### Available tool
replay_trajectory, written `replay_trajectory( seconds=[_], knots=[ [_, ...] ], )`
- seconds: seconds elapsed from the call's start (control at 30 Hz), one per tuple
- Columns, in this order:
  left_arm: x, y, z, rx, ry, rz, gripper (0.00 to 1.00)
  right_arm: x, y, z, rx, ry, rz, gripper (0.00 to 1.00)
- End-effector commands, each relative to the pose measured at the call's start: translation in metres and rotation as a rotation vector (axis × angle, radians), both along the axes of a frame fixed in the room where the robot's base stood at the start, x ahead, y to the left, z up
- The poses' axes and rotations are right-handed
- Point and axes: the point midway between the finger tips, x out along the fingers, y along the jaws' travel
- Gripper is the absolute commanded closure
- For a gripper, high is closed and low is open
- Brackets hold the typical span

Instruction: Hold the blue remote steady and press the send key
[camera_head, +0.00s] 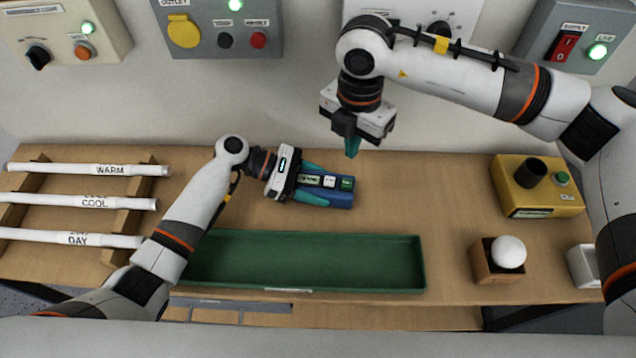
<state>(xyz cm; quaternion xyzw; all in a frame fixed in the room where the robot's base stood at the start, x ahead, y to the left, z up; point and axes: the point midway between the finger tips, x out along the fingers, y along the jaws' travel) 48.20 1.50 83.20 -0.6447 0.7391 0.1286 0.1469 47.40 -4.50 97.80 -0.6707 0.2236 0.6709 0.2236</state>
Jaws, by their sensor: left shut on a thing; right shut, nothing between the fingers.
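The blue remote (340,199) lies level just above or on the wooden table, behind the green tray. Its top face carries several keys: a dark one, a pale one and a green key (347,184) at the right end. The key lettering is too small to read surely. My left gripper (318,187) is shut on the blue remote, with its teal fingers along the two long sides. My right gripper (352,147) is shut and empty, pointing down above and behind the remote's right end, apart from it.
A long green tray (424,262) sits in front of the remote. At left, labelled white tubes (75,204) rest on a wooden rack. At right are a yellow box (540,205) and a white ball (509,251) on a wooden block. Control panels (222,25) line the back wall.

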Motion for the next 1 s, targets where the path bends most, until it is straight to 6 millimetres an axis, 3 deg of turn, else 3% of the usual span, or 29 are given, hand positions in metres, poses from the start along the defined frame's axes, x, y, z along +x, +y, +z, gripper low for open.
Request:
replay_trajectory(
  seconds=[0.83,1.0],
  knots=[
    [0.0002,-0.0002,0.0005,-0.001,-0.001,0.0,0.71,-0.0002,0.0001,-0.0001,0.001,0.0,0.0,1.0],
    [0.0002,-0.0002,0.0005,-0.001,-0.001,0.0,0.71,-0.0058,0.0077,-0.0044,0.073,0.011,-0.011,1.0]
  ],
)
